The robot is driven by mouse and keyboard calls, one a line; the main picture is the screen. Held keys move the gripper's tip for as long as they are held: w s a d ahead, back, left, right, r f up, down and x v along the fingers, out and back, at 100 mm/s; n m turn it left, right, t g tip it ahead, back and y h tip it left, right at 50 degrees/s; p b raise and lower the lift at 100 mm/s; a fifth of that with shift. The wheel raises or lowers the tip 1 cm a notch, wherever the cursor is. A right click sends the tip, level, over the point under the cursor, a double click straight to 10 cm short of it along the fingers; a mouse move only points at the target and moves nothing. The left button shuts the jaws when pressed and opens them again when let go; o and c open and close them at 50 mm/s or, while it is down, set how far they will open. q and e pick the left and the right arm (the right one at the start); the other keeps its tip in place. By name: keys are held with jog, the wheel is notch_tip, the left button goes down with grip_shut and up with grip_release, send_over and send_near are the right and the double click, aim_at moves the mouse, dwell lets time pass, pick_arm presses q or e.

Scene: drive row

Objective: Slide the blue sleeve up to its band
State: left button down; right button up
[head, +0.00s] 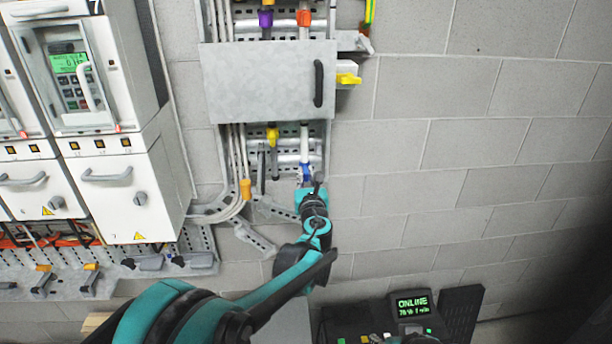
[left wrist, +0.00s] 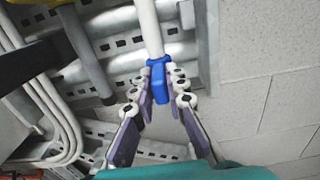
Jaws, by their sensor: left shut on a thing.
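The blue sleeve (head: 306,170) sits around a white vertical pipe (head: 304,137) below the grey panel in the head view. In the left wrist view the blue sleeve (left wrist: 158,80) is between the fingers of my left gripper (left wrist: 160,88), which is shut on it. The white pipe (left wrist: 149,25) runs up from the sleeve. In the head view my left gripper (head: 309,180) reaches up to the sleeve from below and partly hides it. I cannot tell which mark is the sleeve's band. My right gripper is not in view.
A grey panel with a black handle (head: 270,82) covers the pipes above. A yellow sleeve (head: 272,136) and an orange one (head: 246,188) are to the left. White drive cabinets (head: 128,190) stand further left. The block wall (head: 480,180) at right is clear.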

aim_at(305, 130)
pick_arm(q)
notch_tip(305, 130, up, 12)
jog(key=p, duration=0.6)
jog(key=shift+r+p, duration=0.15)
jog(key=shift+p, duration=0.15)
jog(key=c, duration=1.5)
grip_release()
jog(key=shift+c, duration=0.2)
jog(key=s+d, duration=0.1)
jog(key=s, duration=1.1)
jog(key=shift+d, duration=0.1)
